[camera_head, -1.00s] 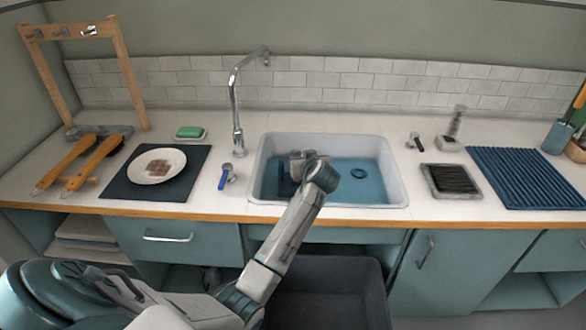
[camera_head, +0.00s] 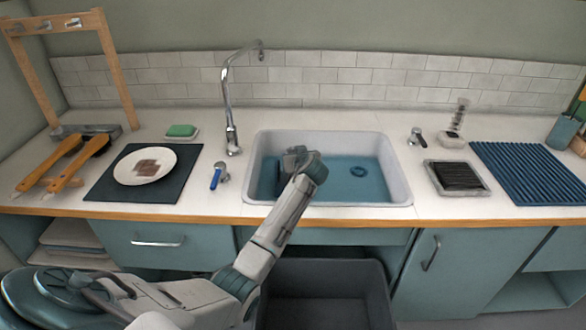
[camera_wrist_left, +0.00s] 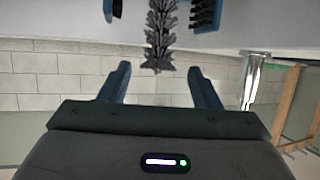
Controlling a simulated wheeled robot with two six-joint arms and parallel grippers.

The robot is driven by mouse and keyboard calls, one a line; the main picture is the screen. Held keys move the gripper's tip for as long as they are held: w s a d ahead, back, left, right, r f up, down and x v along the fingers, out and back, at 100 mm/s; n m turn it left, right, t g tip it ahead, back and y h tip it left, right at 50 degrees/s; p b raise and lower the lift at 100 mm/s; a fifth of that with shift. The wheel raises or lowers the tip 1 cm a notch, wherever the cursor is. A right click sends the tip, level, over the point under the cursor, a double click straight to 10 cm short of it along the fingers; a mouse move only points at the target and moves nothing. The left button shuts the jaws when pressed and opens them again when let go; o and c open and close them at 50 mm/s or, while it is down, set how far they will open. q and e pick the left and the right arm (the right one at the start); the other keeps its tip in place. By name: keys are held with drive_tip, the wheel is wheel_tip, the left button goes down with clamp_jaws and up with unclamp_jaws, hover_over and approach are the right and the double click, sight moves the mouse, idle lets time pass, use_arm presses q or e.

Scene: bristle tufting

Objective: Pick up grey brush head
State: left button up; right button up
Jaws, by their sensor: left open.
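In the left wrist view, which looks upside down, a dark grey, bristly brush head (camera_wrist_left: 160,32) shows at the top middle. Its end is at the gap between the two fingers of my left gripper (camera_wrist_left: 160,70). The fingers are apart and nothing is held. I cannot tell whether either finger touches it. In the head view my left gripper (camera_head: 302,160) is over the left half of the sink (camera_head: 402,190), and the arm hides what is beneath it. I cannot make out the grey brush head there. My right gripper is not in view.
A blue brush with dark bristles (camera_wrist_left: 205,14) is beside the brush head in the left wrist view. The tap (camera_head: 231,110) rises behind the sink's left side. A plate (camera_head: 146,164) lies left, a ribbed blue mat (camera_head: 530,172) right.

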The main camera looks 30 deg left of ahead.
sight(293, 151)
use_arm(q)
drive_tip(key=x, duration=0.3)
drive_tip(key=shift+w+a+p, duration=0.25)
drive_tip(key=shift+w+p, duration=0.1)
drive_tip(key=shift+p, duration=0.05)
drive_tip(key=shift+w+a+f, duration=0.25)
drive_tip(key=shift+w+a, duration=0.1)
drive_tip(key=shift+a, duration=0.05)
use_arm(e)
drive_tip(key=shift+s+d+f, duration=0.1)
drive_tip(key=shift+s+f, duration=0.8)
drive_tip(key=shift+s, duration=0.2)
use_arm(q)
clamp_jaws()
